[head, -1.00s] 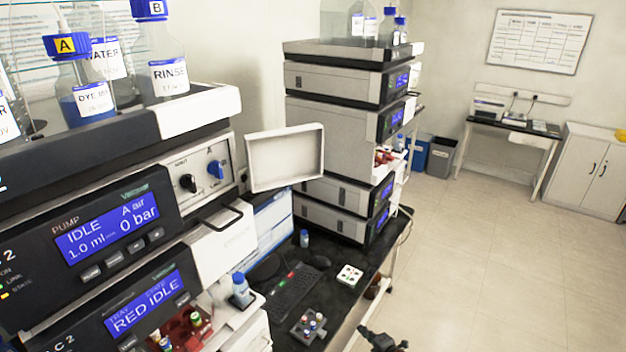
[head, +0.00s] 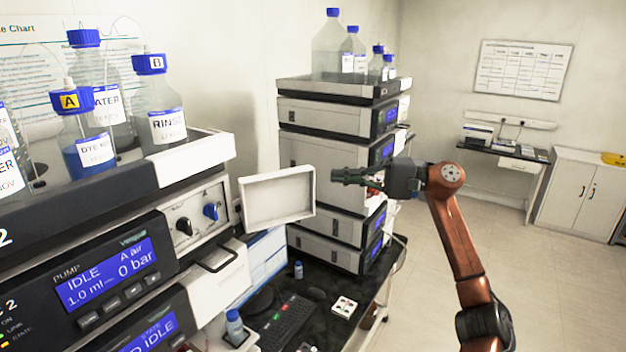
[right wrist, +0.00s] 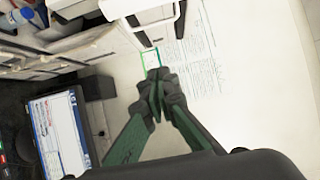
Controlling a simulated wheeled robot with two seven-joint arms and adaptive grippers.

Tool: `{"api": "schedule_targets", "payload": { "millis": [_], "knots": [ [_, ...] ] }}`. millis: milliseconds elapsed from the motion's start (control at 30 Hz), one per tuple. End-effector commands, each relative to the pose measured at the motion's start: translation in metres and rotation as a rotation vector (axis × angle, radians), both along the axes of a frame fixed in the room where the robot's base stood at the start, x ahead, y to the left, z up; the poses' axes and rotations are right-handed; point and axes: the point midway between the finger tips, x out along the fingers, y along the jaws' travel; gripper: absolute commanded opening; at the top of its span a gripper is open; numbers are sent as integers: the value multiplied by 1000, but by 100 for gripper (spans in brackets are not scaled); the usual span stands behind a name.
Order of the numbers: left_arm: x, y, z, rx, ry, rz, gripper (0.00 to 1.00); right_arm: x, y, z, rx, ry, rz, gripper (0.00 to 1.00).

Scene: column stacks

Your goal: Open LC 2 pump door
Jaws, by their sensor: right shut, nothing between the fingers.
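The LC 2 pump module (head: 110,275) is at the lower left of the head view, its blue screen reading IDLE and 0 bar. A white, shallow framed panel (head: 278,198), which looks like its door, stands swung out to the right. A black knob and a blue knob (head: 210,212) show uncovered on the module's front. My right gripper (head: 337,176) is shut and empty, pointing left, just right of the panel in the picture; their gap in depth is unclear. In the right wrist view its closed fingers (right wrist: 156,85) are empty. My left gripper is out of view.
Bottles with blue caps (head: 85,125) stand on top of the near stack. A second instrument stack (head: 330,165) stands behind my right gripper. A monitor (head: 262,262) and a keyboard (head: 285,322) are on the black bench below. Open floor lies to the right.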

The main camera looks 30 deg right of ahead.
Motion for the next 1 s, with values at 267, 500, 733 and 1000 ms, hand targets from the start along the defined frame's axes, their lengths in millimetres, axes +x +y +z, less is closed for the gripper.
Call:
{"api": "schedule_targets", "payload": {
  "millis": [267,500,733,1000],
  "knots": [
    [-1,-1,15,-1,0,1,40,21,32,4,-12,-9,7,0],
    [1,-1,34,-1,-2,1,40,53,72,6,-10,-9,6,0],
    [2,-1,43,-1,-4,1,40,37,86,1,-11,-6,2,0],
    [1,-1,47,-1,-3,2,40,22,91,1,-9,-7,2,0]
  ]
}}
